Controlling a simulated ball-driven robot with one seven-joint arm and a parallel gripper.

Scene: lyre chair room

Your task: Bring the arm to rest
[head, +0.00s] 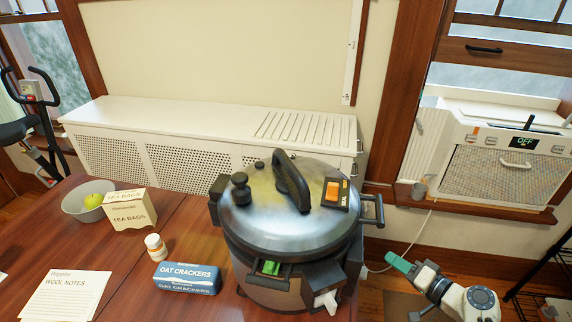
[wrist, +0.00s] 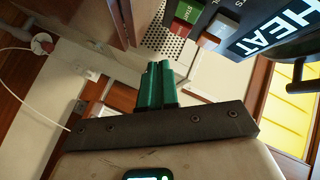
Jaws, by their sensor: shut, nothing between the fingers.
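My gripper (head: 398,262) is at the lower right of the head view, its teal fingers pointing up and left, just right of the big cooker. My white and grey arm is folded low behind it. In the wrist view the two green fingers (wrist: 157,86) stand side by side, pressed together with nothing between them. They appear to touch nothing. A dark panel lettered HEAT (wrist: 268,32), with a green and a red-orange button beside it, is close at the upper right of the wrist view.
The lidded metal cooker (head: 290,215) stands at the right of the wooden table (head: 190,255). A blue cracker box (head: 186,278), a small jar (head: 155,247), a tea bag box (head: 128,209), a bowl (head: 78,205) and a notes sheet (head: 68,297) lie left. A black rack (head: 545,262) stands far right.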

